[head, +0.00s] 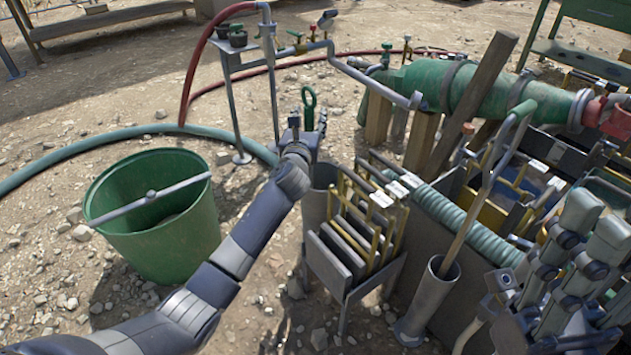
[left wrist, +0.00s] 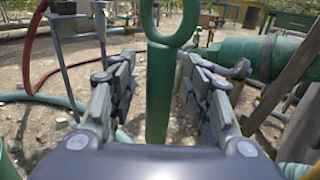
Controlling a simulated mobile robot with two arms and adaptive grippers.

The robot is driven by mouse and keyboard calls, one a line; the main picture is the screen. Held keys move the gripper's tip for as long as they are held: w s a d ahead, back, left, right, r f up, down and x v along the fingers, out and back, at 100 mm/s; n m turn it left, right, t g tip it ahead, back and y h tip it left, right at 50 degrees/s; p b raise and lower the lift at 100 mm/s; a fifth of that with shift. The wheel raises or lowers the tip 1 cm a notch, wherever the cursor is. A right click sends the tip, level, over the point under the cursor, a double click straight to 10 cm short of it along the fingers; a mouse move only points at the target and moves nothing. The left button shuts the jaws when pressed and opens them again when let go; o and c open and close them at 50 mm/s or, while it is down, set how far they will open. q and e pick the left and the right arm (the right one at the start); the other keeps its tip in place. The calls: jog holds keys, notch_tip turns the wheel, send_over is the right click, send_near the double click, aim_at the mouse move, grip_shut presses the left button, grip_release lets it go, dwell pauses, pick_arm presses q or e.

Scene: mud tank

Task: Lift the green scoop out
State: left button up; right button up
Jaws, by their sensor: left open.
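The green scoop shows its ring-topped handle (head: 309,107), upright above a grey cylinder (head: 316,205); its lower end is hidden. In the left wrist view the handle (left wrist: 160,90) stands between the fingers, with its ring above them. My left gripper (head: 308,124) is open around the handle, with a visible gap on each side. What looks like my right gripper (head: 590,250) is at the right edge, and its jaw opening is unclear.
A green bucket (head: 155,240) stands to the left. A slotted rack (head: 345,270), a grey tube (head: 428,300) holding a wooden-shafted tool, and a ribbed hose (head: 460,222) crowd the right. A metal stand (head: 235,95) and green cylinder (head: 450,85) stand behind.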

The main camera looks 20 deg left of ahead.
pick_arm(q)
jog(key=shift+w+r, duration=0.1)
jog(key=shift+w, duration=0.1)
grip_shut()
jog(key=shift+r, duration=0.1)
